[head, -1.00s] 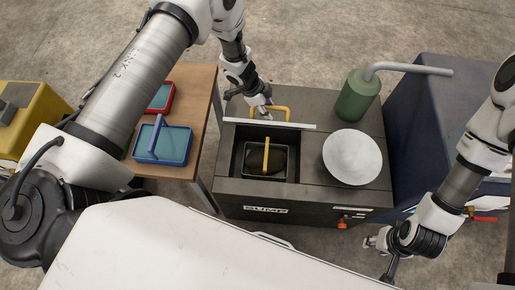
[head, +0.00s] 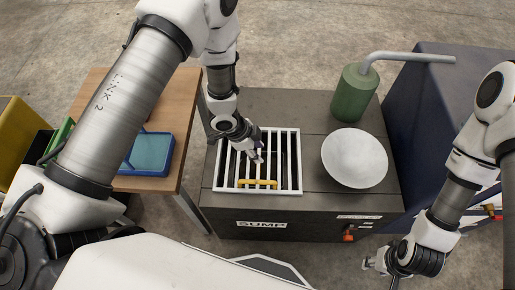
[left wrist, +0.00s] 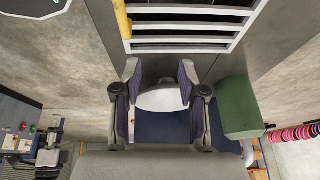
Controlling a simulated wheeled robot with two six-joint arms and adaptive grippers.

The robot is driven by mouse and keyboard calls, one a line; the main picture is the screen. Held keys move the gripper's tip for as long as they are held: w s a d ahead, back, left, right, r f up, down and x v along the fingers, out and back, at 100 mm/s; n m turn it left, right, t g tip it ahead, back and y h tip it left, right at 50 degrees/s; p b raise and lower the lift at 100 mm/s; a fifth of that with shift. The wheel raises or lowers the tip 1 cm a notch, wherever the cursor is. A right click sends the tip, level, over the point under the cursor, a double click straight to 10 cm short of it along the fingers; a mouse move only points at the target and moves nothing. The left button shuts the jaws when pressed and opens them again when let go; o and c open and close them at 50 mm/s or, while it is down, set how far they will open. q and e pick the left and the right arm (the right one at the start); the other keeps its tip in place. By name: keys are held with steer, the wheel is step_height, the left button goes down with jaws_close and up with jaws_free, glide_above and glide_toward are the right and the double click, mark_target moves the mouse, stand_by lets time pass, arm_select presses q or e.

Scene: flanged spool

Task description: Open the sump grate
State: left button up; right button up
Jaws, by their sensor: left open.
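The sump grate (head: 284,166), a white barred frame with a yellow handle (head: 259,184) along its front edge, lies flat over the opening of the dark sump cabinet (head: 215,222). In the left wrist view the white grate bars (left wrist: 190,30) and part of the yellow handle (left wrist: 122,18) show at the top. My left gripper (head: 257,157) is open over the grate, behind the handle and apart from it. Its open fingers (left wrist: 160,80) show empty in the left wrist view. My right gripper (head: 374,262) is low at the front right, away from the grate; its jaws are unclear.
A round white disc (head: 355,158) lies on the cabinet top right of the grate. A green canister (head: 355,92) with a grey pipe stands behind it. A wooden table (head: 178,88) with a blue tray (head: 168,166) stands at left, a dark blue block (head: 440,82) at right.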

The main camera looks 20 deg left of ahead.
arm_select(q)
steer(key=shift+d, duration=0.1)
steer(key=s+a+f+n+g+y, duration=0.1)
steer(key=s+a+f+n, duration=0.1)
steer(key=s+n, duration=0.3)
steer(key=s+a+f+n+g, duration=0.1)
steer(key=s+a+n, duration=0.3)
steer(key=s, duration=0.9)
steer(key=shift+s+a+f+n+y, duration=0.25)
steer(key=shift+f+n+y, duration=0.15)
steer(key=shift+f+n, duration=0.25)
steer(key=s+a+n, duration=0.1)
steer(key=s+a+r+n+y, duration=0.1)
steer(key=n, duration=0.1)
steer(key=s+a+n+y, duration=0.1)
steer(key=shift+s+a+r+n, duration=0.25)
steer(key=shift+s+a+r, duration=0.05)
steer(key=shift+s+a, duration=0.1)
steer(key=shift+c, duration=0.9)
steer(key=shift+w+a+n, duration=0.2)
steer(key=shift+n, duration=0.1)
steer(key=c, duration=0.6)
steer(key=shift+w, duration=0.15)
